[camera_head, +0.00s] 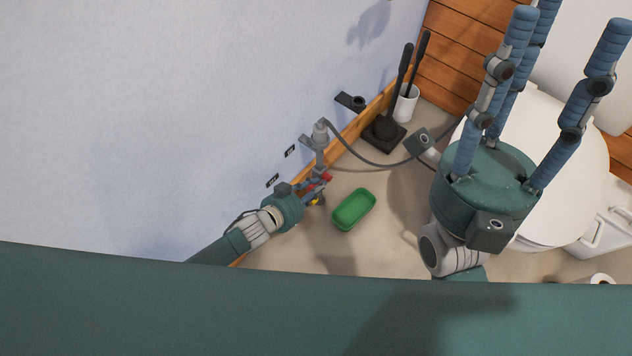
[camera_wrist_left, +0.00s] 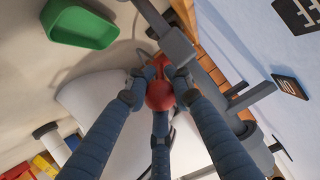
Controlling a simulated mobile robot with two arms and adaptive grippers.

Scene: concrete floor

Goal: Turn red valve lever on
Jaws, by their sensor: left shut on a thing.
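The red valve lever (camera_head: 326,178) sits on grey pipework (camera_head: 320,150) close to the wall, low over the floor. My left gripper (camera_head: 318,188) is at the lever. In the left wrist view its blue fingers close around the red lever (camera_wrist_left: 160,95), whose rounded end shows between them. The fingers hide part of the lever, so its exact angle is hard to tell. Two small dark labels, an upper one (camera_head: 290,151) and a lower one (camera_head: 272,180), are on the wall beside the valve. My right gripper (camera_head: 566,30) has its fingers spread and empty at the right.
A green tray (camera_head: 340,221) lies on the floor right of the valve. A grey hose (camera_head: 365,160) runs from the pipework to the right. A white toilet (camera_head: 590,140) is behind my right gripper.

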